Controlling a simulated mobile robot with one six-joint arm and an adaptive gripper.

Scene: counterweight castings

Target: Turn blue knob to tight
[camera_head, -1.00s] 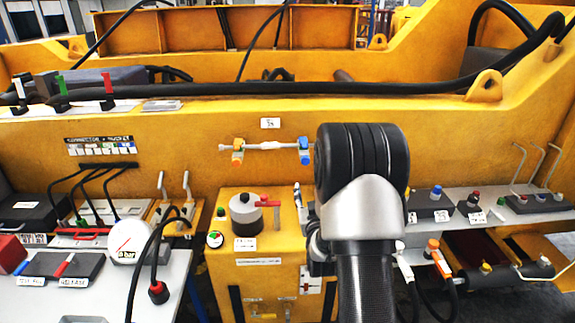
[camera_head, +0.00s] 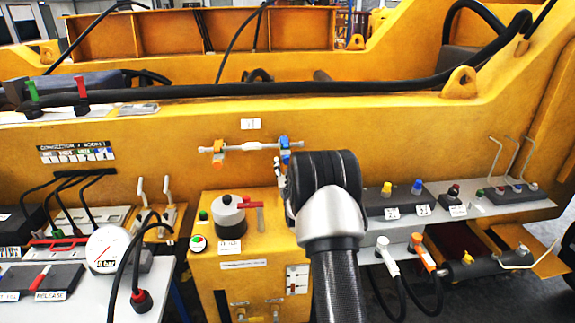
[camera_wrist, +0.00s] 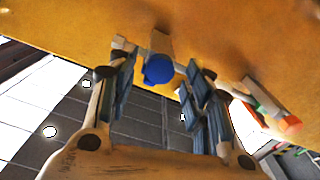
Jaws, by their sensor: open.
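The blue knob (camera_head: 284,143) sits at the right end of a short pale pipe (camera_head: 247,147) on the yellow wall. Its lower part is close to my arm in the head view. In the wrist view the round blue knob (camera_wrist: 158,69) shows between the two fingers of my gripper (camera_wrist: 161,64), which are apart on either side of it. I cannot tell whether they touch it. In the head view my gripper is mostly hidden behind my arm. The tight mark is not readable.
An orange knob (camera_head: 218,150) is at the pipe's left end, and its orange part (camera_wrist: 290,125) shows in the wrist view. A yellow cabinet (camera_head: 245,290) with a grey pot and red lever (camera_head: 230,217) stands below. A button box (camera_head: 400,200) is at the right.

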